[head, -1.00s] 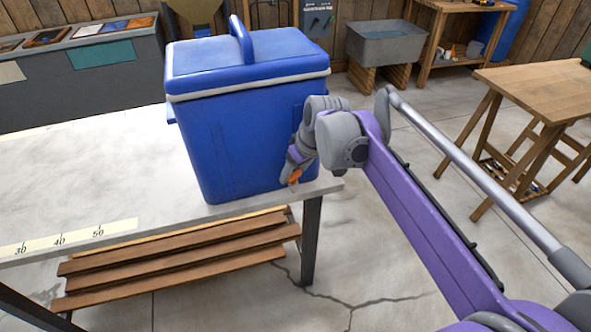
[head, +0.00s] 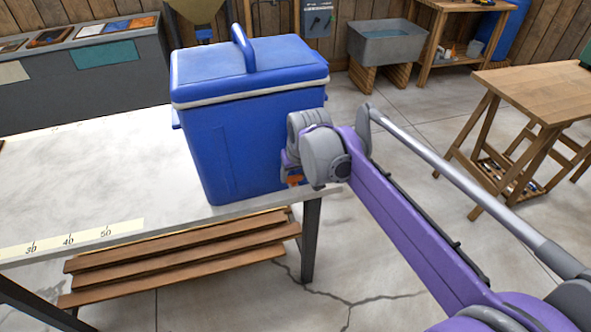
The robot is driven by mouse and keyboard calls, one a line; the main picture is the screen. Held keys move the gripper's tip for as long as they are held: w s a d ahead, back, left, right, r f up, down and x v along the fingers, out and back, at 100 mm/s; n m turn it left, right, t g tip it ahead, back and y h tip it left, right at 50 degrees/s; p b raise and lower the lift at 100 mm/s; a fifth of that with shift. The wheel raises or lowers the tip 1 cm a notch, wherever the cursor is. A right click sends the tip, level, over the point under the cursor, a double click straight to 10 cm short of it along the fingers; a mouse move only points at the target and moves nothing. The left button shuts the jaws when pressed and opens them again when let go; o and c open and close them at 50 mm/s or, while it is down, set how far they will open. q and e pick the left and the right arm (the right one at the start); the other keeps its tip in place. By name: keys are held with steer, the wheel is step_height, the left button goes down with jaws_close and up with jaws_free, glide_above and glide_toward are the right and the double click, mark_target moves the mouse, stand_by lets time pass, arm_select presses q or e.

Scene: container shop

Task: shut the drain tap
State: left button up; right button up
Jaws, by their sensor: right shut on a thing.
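A blue cooler (head: 235,150) with a shut lid, white rim and raised handle stands upright at the right end of the grey table. My right gripper (head: 292,177) is at the cooler's lower right side, close to the table's end. It is shut on a small orange piece (head: 294,180), which looks like the lever of the drain tap. The rest of the tap is hidden behind my gripper and wrist, so I cannot tell how far it is turned. My left gripper is not in view.
The grey table (head: 100,185) is mostly bare, with a measuring strip (head: 70,240) along its front edge. Wooden planks (head: 180,258) lie beneath it. A wooden table (head: 540,90) stands at the right and a grey sink (head: 388,45) behind. The floor between is clear.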

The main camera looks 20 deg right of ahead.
stand_by(0.3)
steer(key=o, duration=1.4)
steer(key=shift+c, duration=0.2)
steer(key=shift+r, duration=0.1)
steer(key=p+v, duration=0.2)
steer(key=v, duration=0.8)
steer(key=shift+s+r, duration=0.25)
steer(key=shift+r, duration=0.05)
